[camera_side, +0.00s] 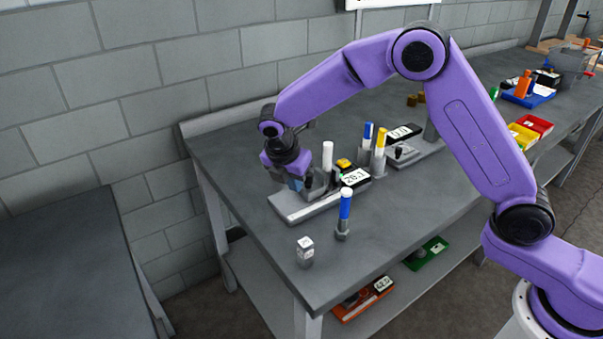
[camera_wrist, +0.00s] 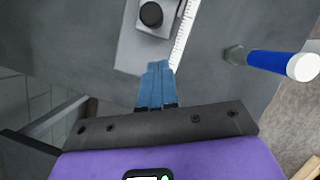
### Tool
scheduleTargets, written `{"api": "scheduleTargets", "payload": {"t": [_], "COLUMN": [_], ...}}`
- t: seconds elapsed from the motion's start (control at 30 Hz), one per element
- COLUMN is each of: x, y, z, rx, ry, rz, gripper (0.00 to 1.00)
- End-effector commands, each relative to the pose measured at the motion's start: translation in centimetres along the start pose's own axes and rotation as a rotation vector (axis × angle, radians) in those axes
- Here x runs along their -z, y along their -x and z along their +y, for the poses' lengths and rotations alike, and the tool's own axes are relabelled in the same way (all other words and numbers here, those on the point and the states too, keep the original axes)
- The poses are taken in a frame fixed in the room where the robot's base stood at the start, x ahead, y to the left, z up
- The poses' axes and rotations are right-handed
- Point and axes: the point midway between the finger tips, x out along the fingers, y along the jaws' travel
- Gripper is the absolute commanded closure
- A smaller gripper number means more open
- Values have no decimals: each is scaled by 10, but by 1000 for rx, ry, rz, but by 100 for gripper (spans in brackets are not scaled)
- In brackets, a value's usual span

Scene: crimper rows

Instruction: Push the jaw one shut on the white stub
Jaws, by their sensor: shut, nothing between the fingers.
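My gripper (camera_side: 297,184) has its blue fingers shut and empty, low over the left end of the near crimper's pale base (camera_side: 297,212). In the wrist view the fingertips (camera_wrist: 158,66) overlap the end of that base (camera_wrist: 129,53). The grey sliding jaw (camera_wrist: 151,31) with a black knob (camera_wrist: 151,14) lies ahead of the fingertips, with a visible gap in the picture. In the side view the knob (camera_side: 309,183) is just right of the fingers. The white stub (camera_side: 327,158) stands upright beyond the knob; the wrist view does not show it. Contact with the jaw cannot be told.
A blue stub in a bolt-like holder (camera_side: 344,212) stands in front; it also shows in the wrist view (camera_wrist: 268,61). A small metal block (camera_side: 305,252) is near the front edge. A display (camera_side: 355,178), blue (camera_side: 367,134) and yellow (camera_side: 380,141) stubs stand right and behind.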

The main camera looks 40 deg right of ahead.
Motion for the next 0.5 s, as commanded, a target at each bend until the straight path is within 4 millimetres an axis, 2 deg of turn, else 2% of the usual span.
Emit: {"api": "scheduleTargets", "payload": {"t": [0.03, 0.2, 0.3, 0.5], "x": [0, -1, 0, -1], "y": [14, 50, 69, 93], "z": [2, 2, 2, 1], "rx": [-8, -8, -8, -5], "ry": [-2, -2, 0, -1], "rz": [0, 1, 1, 1], "gripper": [100, 100, 100, 100]}}
